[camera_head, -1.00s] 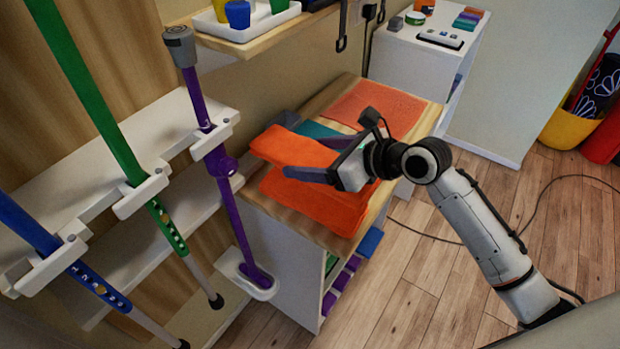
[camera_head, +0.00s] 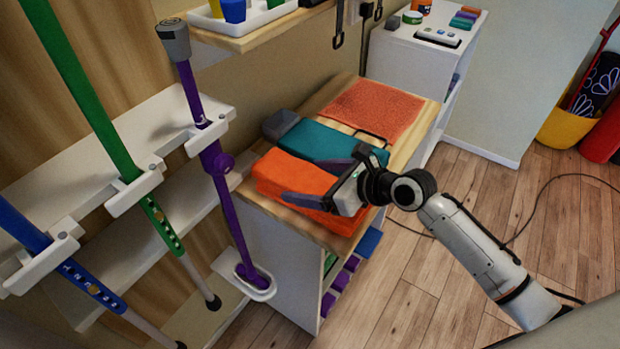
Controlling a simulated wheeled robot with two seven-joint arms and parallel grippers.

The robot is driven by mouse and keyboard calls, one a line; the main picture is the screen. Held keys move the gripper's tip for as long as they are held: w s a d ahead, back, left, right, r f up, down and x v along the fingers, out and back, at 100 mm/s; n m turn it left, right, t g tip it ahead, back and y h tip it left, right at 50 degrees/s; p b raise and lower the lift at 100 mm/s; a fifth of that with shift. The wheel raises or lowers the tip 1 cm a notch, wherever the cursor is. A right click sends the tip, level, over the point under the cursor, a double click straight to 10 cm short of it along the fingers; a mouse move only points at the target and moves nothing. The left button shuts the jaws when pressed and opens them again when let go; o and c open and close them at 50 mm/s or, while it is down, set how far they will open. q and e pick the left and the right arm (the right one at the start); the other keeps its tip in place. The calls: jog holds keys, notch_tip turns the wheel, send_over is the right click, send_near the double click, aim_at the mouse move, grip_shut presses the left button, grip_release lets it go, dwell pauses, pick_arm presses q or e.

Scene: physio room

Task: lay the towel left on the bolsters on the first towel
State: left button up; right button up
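My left gripper is not in view.
A flat red-orange textured cloth (camera_head: 374,108) covers the cabinet's far end. A purple crutch (camera_head: 222,180) and a green one (camera_head: 85,95) stand in white holders at left. A shelf with a white tray (camera_head: 262,20) hangs above.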

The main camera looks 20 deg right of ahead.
jog(key=shift+o, duration=0.7)
jog(key=shift+r, duration=0.2)
jog(key=p+v, duration=0.1)
jog(key=v, duration=0.9)
jog(key=shift+s+d, duration=0.25)
jog(key=shift+s, duration=0.1)
jog(key=shift+s+d+r, duration=0.3)
jog(key=shift+s+r, duration=0.1)
jog(key=shift+f, duration=0.1)
